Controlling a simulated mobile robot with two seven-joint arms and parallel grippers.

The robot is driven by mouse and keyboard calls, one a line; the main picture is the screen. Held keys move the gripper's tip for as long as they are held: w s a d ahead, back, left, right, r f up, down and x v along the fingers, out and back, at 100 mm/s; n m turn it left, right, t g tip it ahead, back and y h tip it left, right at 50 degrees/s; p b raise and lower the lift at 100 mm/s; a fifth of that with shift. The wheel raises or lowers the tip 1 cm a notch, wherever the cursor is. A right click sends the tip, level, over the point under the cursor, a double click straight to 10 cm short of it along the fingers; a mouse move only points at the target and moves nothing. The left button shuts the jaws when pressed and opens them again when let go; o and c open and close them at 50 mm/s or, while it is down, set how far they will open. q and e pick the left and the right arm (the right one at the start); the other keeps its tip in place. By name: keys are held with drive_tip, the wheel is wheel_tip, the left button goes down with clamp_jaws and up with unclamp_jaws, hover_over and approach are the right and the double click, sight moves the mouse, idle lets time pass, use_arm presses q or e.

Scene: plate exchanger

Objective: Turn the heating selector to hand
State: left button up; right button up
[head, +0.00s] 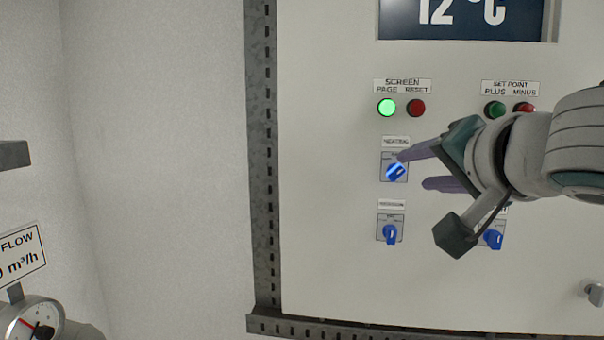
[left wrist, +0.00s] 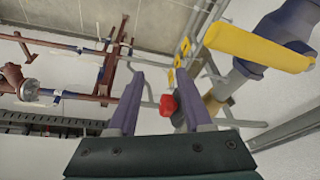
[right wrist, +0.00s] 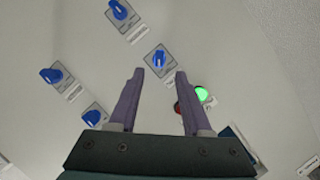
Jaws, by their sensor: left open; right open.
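Blue selector knobs sit on the white cabinet front. The upper left selector (head: 397,173) is tilted, with its small label above too blurred to read surely. My right gripper (head: 415,170) is open, with its fingertips just right of this selector. In the right wrist view, a blue knob (right wrist: 158,59) lies just ahead of the gap between the open fingertips (right wrist: 159,76), with no grip on it. I cannot tell whether a finger touches it. My left gripper (left wrist: 162,76) is open and empty, away from the cabinet; it does not show in the head view.
Below are a lower left selector (head: 390,234) and a lower right selector (head: 493,239), partly hidden by my right arm. A lit green button (head: 387,107) and red button (head: 416,108) sit above. Pipes and a yellow handle (left wrist: 255,46) lie ahead of my left gripper.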

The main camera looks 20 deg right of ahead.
sight(399, 173)
drive_tip(key=b+x, duration=0.1)
drive_tip(key=x, duration=0.6)
drive_tip(key=shift+w+d, duration=0.1)
clamp_jaws()
idle(0.3)
